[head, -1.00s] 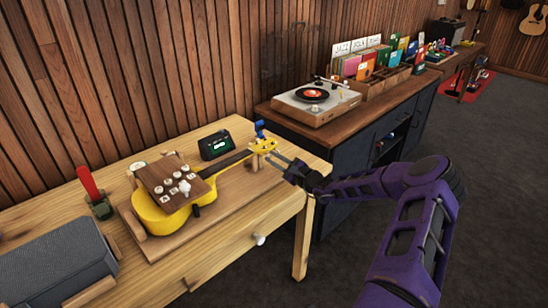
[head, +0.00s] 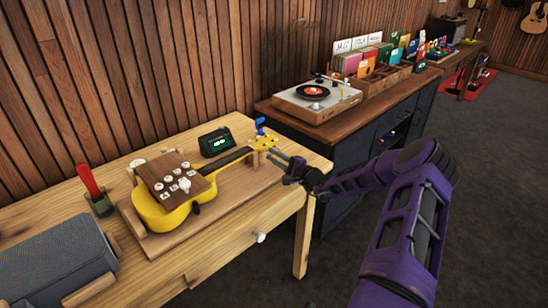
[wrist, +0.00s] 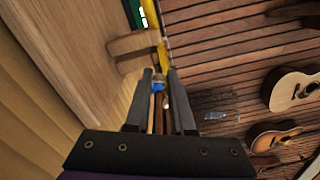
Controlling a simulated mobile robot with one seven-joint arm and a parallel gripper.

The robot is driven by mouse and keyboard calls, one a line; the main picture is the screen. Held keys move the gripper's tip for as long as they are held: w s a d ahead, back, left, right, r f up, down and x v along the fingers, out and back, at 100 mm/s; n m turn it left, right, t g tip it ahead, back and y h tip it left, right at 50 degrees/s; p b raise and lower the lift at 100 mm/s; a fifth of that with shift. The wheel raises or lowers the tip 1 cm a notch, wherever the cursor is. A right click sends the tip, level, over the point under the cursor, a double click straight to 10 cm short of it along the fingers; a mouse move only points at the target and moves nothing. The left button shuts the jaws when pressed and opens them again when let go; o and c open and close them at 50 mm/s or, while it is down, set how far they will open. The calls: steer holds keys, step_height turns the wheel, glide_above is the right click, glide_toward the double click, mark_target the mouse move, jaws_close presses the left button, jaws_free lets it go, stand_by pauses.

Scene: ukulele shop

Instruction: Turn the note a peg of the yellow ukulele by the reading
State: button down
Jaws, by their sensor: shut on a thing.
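The yellow ukulele (head: 165,219) lies on a wooden board on the workbench, its neck pointing right and its headstock (head: 264,143) near the bench's right end. A blue clip-on piece (head: 260,124) stands up at the headstock. My gripper (head: 277,156) reaches in from the right, its fingertips at the headstock's near side. In the wrist view my gripper (wrist: 160,76) is shut on a peg of the ukulele; the fingers largely hide it, and which note it carries cannot be told. A dark tuner display (head: 215,143) behind the neck shows small green marks, too small to read.
A wooden block with lettered knobs (head: 172,181) sits over the ukulele's body. A green holder with a red item (head: 98,201) and a grey speaker-like box (head: 56,259) stand left. A record player (head: 317,101) is on the dark cabinet beyond. Open floor lies right.

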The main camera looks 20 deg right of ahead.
stand_by(0.3)
steer(key=c, duration=1)
jaws_free()
steer(key=shift+c, duration=0.2)
steer(key=v, duration=1.7)
steer(key=shift+s, duration=0.25)
